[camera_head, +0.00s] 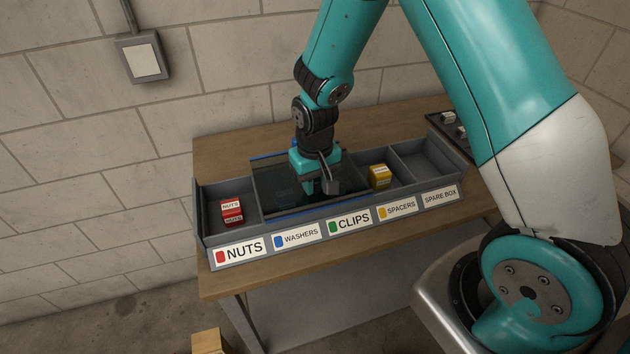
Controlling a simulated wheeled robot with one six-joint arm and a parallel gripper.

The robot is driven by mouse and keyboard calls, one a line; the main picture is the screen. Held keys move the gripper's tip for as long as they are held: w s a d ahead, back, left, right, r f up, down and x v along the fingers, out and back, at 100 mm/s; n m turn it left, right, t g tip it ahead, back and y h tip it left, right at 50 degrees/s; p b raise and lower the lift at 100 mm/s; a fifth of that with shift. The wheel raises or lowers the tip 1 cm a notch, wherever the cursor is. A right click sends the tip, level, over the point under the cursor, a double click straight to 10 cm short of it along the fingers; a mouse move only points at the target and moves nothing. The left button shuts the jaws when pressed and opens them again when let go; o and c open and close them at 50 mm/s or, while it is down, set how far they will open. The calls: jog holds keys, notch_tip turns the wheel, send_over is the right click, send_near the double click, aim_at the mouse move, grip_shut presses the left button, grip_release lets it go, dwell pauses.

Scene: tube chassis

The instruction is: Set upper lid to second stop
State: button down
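A grey bin tray (203,222) with several labelled compartments stands on the wooden table. A dark see-through lid panel (272,188) with blue edging lies over the WASHERS and CLIPS part of the tray. I cannot make out whether it is one lid or two stacked, nor any stop marks. My gripper (322,188) points down at the right part of this panel, behind the CLIPS label. Its fingers overlap a small grey piece there, and I cannot tell whether they hold it.
Red NUTS boxes (232,212) sit in the left compartment. A yellow box (380,176) sits in the SPACERS compartment, close right of my gripper. The SPARE BOX compartment (420,162) looks empty. A dark tray (447,124) lies at the table's back right.

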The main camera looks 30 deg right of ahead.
jog(key=c, duration=0.9)
grip_release()
notch_tip(320, 180, up, 18)
jog(key=shift+f+b, duration=0.25)
jog(key=shift+b, duration=0.95)
jog(key=s+a+r+n+y, duration=0.1)
jog(key=s+a+n, duration=0.1)
jog(key=s, duration=0.5)
jog(key=s+a+r+n+y, duration=0.1)
jog(key=s+a+n, duration=0.2)
jog(key=s, duration=0.4)
jog(key=s+a+r+n+y, duration=0.2)
jog(key=s+a, duration=0.2)
jog(key=s, duration=0.3)
jog(key=shift+s+a, duration=0.2)
jog(key=shift+s, duration=0.05)
